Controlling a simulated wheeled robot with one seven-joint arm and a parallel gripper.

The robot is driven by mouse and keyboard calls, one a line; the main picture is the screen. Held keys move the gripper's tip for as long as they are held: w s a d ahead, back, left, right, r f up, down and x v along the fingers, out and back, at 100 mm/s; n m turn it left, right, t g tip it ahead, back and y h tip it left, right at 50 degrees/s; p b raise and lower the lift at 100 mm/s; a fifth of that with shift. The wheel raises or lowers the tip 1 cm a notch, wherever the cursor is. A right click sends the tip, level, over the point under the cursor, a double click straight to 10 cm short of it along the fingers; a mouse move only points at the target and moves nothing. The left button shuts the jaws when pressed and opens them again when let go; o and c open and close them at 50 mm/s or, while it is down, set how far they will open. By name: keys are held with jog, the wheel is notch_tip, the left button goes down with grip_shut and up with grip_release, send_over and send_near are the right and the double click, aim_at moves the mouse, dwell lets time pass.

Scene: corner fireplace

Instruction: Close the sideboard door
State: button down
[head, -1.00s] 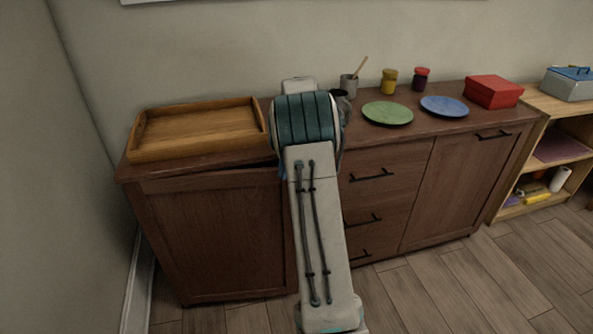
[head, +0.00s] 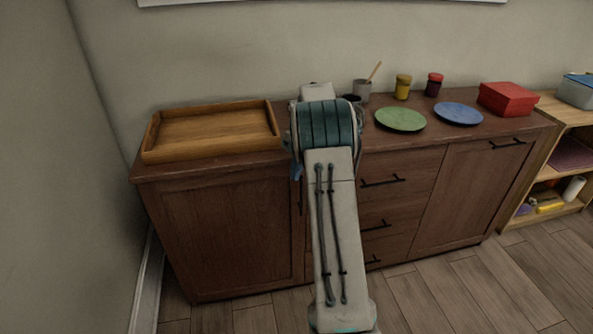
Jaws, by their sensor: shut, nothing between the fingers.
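The dark brown sideboard (head: 350,155) stands against the wall. Its left door (head: 228,235) looks flush, or nearly so, with the front; no clear gap shows under the top. Part of its dark handle shows beside my arm, which hides the area just right of the door's edge. The right door (head: 468,195) is shut, with a black handle at its top. Drawers (head: 400,180) with black handles sit between the doors and look shut. My arm reaches up in front of the sideboard, and my gripper is hidden behind it.
On top are a wooden tray (head: 215,131), a green plate (head: 400,119), a blue plate (head: 458,113), a red box (head: 507,98), a grey cup (head: 362,91) and two jars. A light wood shelf (head: 545,212) stands at right. Wood floor (head: 455,290) in front is clear.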

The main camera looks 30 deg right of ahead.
notch_tip(320, 180, up, 10)
jog(key=p, duration=0.1)
jog(key=shift+f, duration=0.25)
jog(key=shift+a, duration=0.1)
jog(key=s+a+r+m+t+h+p, duration=0.1)
jog(key=s+a+r+m+h+p, duration=0.1)
jog(key=s+a+r+m+p, duration=0.75)
jog(key=s+a+r+m+t+p, duration=0.1)
jog(key=s+a+m, duration=0.2)
jog(key=s, duration=0.4)
jog(key=s+a+r+m+t+h+p, duration=0.1)
jog(key=s+a+m+p, duration=0.1)
jog(key=s+m, duration=0.3)
jog(key=s+a+r+m+t+p, duration=0.1)
jog(key=s+a+m, duration=0.4)
jog(key=s, duration=0.5)
jog(key=shift+s+r+h+p, duration=0.25)
jog(key=shift+r+h+p, duration=0.05)
jog(key=shift+r+p, duration=0.1)
